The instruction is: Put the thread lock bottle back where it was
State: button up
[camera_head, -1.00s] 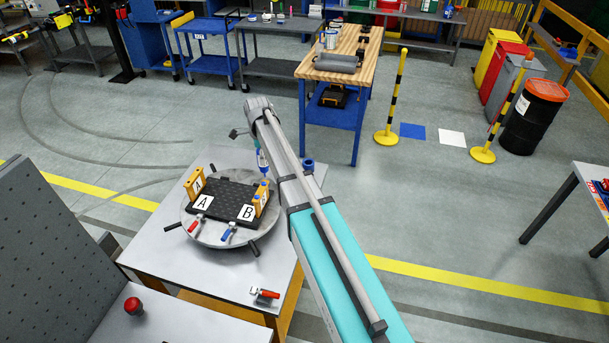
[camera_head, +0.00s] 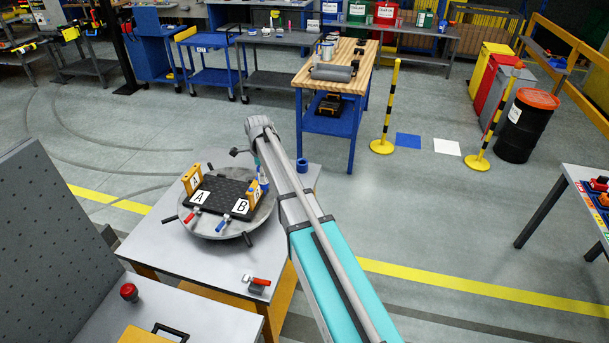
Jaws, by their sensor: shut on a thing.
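A small blue bottle (camera_head: 263,181), which I take to be the thread lock bottle, is upright beside the right yellow block, marked B, on the round turntable (camera_head: 222,229). My gripper (camera_head: 258,164) hangs from the arm's far end just above the turntable's right side. It is mostly hidden behind my arm and is shut on the bottle. Whether the bottle's base touches anything cannot be seen. The turntable carries a black grid plate (camera_head: 222,190) with labels A and B, yellow blocks (camera_head: 192,179) and small clamps with red and blue handles.
A blue ring-like cup (camera_head: 302,165) stands at the table's far corner, right of my arm. A wooden-topped bench (camera_head: 340,55) stands behind.

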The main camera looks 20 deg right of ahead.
jog(key=shift+s+f+b, duration=0.25)
jog(key=shift+f+b, duration=0.4)
jog(key=shift+f, duration=0.1)
jog(key=shift+s+f+b, duration=0.2)
jog(key=shift+f+b, duration=0.4)
jog(key=shift+f, duration=0.1)
notch_tip(320, 180, down, 14)
jog(key=b, duration=1.3)
jog(key=shift+s+r+b, duration=0.15)
jog(key=shift+b, duration=0.2)
jog(key=shift+s, duration=0.1)
